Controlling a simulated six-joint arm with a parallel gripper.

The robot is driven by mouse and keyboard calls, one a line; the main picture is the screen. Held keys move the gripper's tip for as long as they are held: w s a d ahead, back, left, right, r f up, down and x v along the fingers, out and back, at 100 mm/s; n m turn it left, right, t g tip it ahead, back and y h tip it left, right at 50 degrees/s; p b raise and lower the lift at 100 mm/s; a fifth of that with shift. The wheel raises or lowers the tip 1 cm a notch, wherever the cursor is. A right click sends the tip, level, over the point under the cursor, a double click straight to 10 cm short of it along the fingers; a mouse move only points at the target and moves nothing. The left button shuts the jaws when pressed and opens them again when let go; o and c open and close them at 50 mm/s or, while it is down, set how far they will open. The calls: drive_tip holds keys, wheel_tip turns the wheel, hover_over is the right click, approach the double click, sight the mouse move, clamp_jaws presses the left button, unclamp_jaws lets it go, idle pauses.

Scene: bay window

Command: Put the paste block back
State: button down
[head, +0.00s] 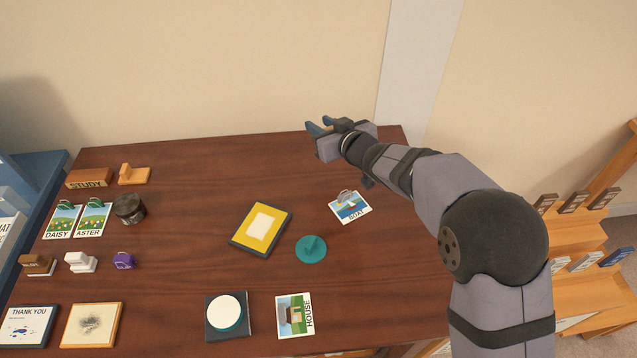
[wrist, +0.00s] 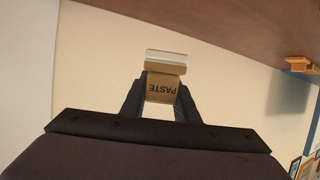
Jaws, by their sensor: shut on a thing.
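The paste block (wrist: 163,88) shows in the wrist view, a tan block with dark PASTE lettering that reads upside down and a pale strip at its far end. My gripper (head: 319,127) is shut on it, with a dark finger on each side of the block. In the head view my gripper is above the far edge of the brown table (head: 190,200), right of its middle, pointing left and away. The block is hidden or cannot be made out there.
A stepped wooden rack (head: 566,235) with several labelled blocks stands at the right. A STUDY block (head: 88,178), brown block (head: 38,263), white block (head: 80,261) and purple block (head: 123,260) are at the table's left. A yellow frame (head: 252,243) and teal knobbed disc (head: 311,249) lie mid-table.

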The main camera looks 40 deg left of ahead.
sight(313, 168)
drive_tip(key=shift+g, duration=0.3)
drive_tip(key=shift+s+a+f+b, duration=0.25)
drive_tip(key=shift+f, duration=1.5)
drive_tip(key=shift+s+a+f+b, duration=0.25)
drive_tip(key=shift+s+a+f, duration=0.05)
drive_tip(key=shift+f, duration=1.4)
drive_tip(key=shift+s+a+f+b, duration=0.25)
drive_tip(key=shift+f, duration=1.5)
drive_tip(key=shift+f, duration=0.1)
drive_tip(key=shift+f, duration=0.15)
drive_tip(key=c, duration=1.4)
unclamp_jaws()
drive_tip(key=shift+r, duration=0.3)
drive_tip(key=shift+b+v, duration=0.35)
drive_tip(key=shift+v, duration=5.65)
